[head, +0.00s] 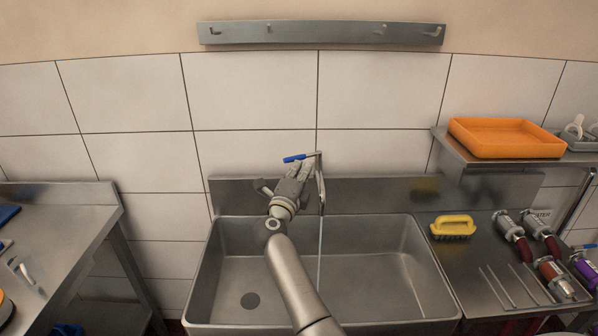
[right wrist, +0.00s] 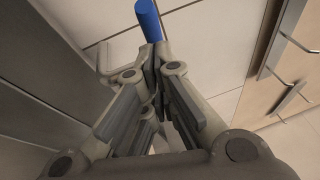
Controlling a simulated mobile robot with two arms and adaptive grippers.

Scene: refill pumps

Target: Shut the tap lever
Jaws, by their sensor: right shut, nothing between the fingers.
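The tap (head: 320,185) stands at the back of the steel sink, and a thin stream of water falls from it into the basin. Its blue lever (head: 294,158) points left from the top of the tap. My right gripper (head: 302,168) is shut and empty, just below and beside the lever, left of the tap spout. In the right wrist view the blue lever (right wrist: 148,18) shows just beyond my shut fingertips (right wrist: 155,50). I cannot tell whether the fingertips touch it. My left gripper is not in view.
An orange tray (head: 505,138) sits on a shelf at right. A hook rail (head: 320,33) is on the wall above.

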